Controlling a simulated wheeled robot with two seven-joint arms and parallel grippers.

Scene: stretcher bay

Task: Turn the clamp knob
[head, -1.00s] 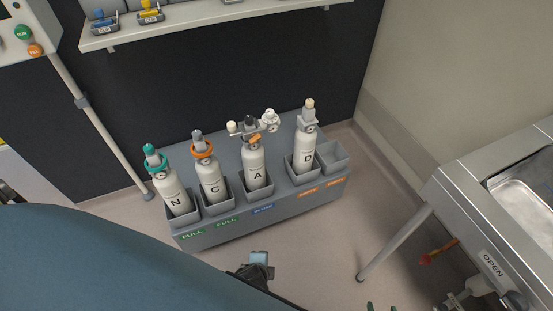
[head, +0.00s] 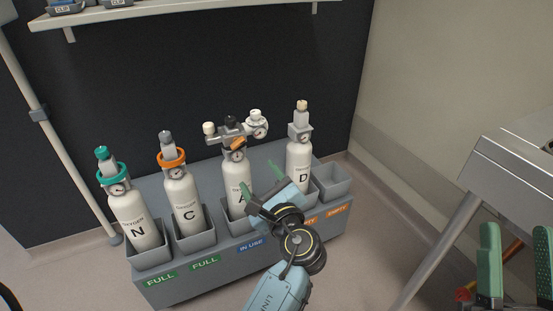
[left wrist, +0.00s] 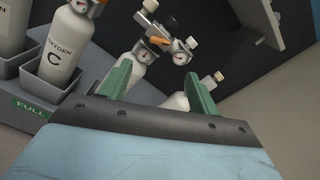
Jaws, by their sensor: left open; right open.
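Cylinder A (head: 238,172) stands in the rack's "IN USE" slot, topped by a grey regulator (head: 234,131) with a black knob (head: 231,121), pale knobs at both ends and a gauge. An orange part (head: 238,144), perhaps the clamp knob, sits just under the regulator; it also shows in the left wrist view (left wrist: 158,40). My left gripper (head: 263,182) is open in front of cylinder A's body, below the regulator, partly hiding the letter. In the left wrist view, cylinder A's top appears beyond and between the fingers (left wrist: 160,88). My right gripper (head: 517,262) is open and empty at the lower right.
The grey rack (head: 215,268) also holds cylinders N (head: 137,222), C (head: 184,196) and D (head: 298,161), close on both sides of A. A steel bench (head: 505,170) stands at the right. A shelf (head: 190,10) is above, and a pole (head: 70,150) is at left.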

